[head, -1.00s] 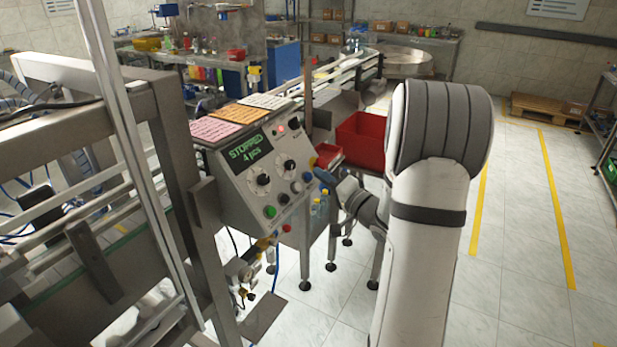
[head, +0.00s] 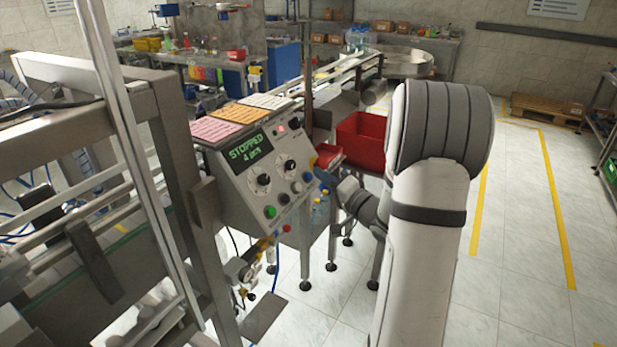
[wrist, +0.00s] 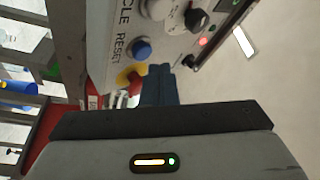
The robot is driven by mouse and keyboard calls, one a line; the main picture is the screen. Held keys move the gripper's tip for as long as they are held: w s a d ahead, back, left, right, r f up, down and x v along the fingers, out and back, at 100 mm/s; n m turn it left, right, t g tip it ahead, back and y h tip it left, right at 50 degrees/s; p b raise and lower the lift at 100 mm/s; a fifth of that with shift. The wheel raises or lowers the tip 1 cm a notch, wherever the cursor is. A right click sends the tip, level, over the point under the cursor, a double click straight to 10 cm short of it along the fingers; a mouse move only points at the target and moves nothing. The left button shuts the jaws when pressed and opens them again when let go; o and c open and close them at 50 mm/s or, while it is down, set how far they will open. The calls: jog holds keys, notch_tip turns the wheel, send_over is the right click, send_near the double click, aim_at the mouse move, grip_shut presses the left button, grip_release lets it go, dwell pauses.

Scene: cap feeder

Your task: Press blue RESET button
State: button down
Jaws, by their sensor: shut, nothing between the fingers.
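The blue RESET button (wrist: 141,48) shows in the wrist view, beside the printed word RESET. It also shows small at the right side of the sloped control panel (head: 240,200) in the head view. My gripper (wrist: 158,72) has its blue fingers together and empty, pointing at the panel. In the wrist view the fingertips are beside and below the blue button, not over it. In the head view my gripper (head: 321,173) is just right of the button, close to the panel face. The exact gap to the panel cannot be told.
A red and yellow button (wrist: 130,80) lies close to the fingers. A black knob (wrist: 196,20) and a lit red lamp (wrist: 204,42) are on the same panel. A green button (head: 270,211) sits low on it. A red bin (head: 362,135) stands behind my arm.

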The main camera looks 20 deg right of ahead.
jog(key=shift+w+f, duration=0.1)
dwell(0.3)
jog(key=shift+w+a+f, duration=0.15)
jog(key=shift+w+a, duration=0.05)
jog(key=shift+w, duration=0.05)
jog(key=shift+w+a+f+b, duration=0.2)
jog(key=shift+w+f+b, duration=0.05)
jog(key=shift+b, duration=0.1)
dwell(0.7)
jog(key=shift+s+r, duration=0.1)
jog(key=shift+s+d+r+p, duration=0.4)
jog(key=shift+s, duration=0.05)
dwell(0.4)
jog(key=s+d+r+p, duration=0.2)
jog(key=s+r, duration=0.1)
jog(key=shift+s+d, duration=0.1)
jog(key=shift+d, duration=0.2)
